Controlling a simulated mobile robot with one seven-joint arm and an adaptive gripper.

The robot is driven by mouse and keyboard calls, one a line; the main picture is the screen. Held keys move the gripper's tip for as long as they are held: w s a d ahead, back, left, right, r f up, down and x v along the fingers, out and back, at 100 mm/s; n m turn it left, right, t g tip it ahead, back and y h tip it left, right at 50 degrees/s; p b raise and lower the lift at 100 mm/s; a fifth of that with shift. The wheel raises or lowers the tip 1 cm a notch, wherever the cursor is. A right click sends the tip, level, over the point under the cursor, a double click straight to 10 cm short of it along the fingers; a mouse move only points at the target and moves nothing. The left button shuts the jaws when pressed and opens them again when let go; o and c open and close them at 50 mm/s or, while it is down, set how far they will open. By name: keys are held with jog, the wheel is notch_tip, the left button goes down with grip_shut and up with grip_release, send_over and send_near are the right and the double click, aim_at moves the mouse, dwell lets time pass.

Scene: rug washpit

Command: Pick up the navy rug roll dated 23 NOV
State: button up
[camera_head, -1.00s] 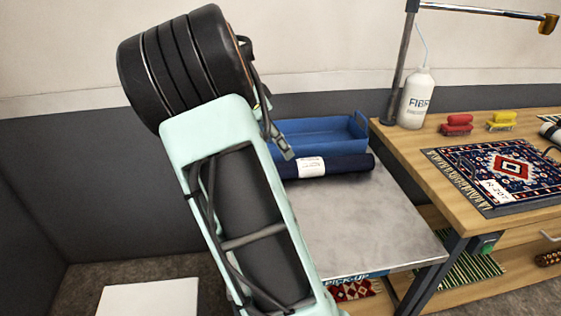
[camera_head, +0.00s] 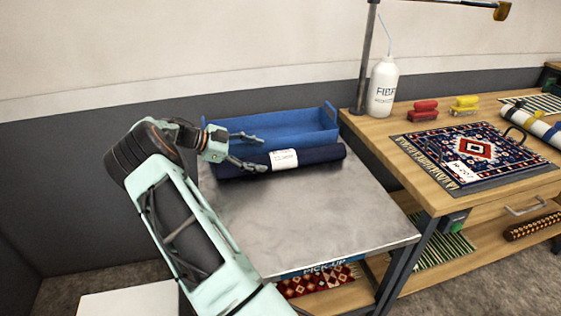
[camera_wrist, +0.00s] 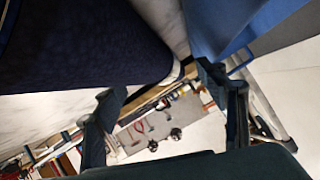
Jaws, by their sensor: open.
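A navy rug roll (camera_head: 322,156) lies on the grey metal table, in front of a blue tray. A white label (camera_head: 285,159) is wrapped around its middle; its print is too small to read. My gripper (camera_head: 258,152) is open and empty, over the roll's left part. One finger shows against the tray, the other in front of the roll near the label. In the wrist view my gripper (camera_wrist: 165,100) has its fingers spread, and the roll (camera_wrist: 80,45) fills the upper left, outside the gap between them. Contact cannot be told.
The blue tray (camera_head: 290,131) stands close behind the roll and shows in the wrist view (camera_wrist: 222,25). The metal tabletop (camera_head: 310,210) is clear in front. A wooden bench (camera_head: 400,190) to the right holds a white bottle (camera_head: 382,88), brushes and a patterned rug (camera_head: 475,152).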

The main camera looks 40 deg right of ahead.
aim_at(271, 156)
jog(key=shift+x, duration=0.95)
jog(key=s+d, duration=0.1)
jog(key=s+d+f, duration=0.1)
jog(key=s+d, duration=0.1)
jog(key=d, duration=0.1)
jog(key=shift+f, duration=0.25)
jog(key=shift+d+f, duration=0.1)
jog(key=shift+f, duration=0.05)
jog(key=shift+c, duration=0.4)
jog(key=c, duration=1.5)
jog(key=shift+c, duration=0.8)
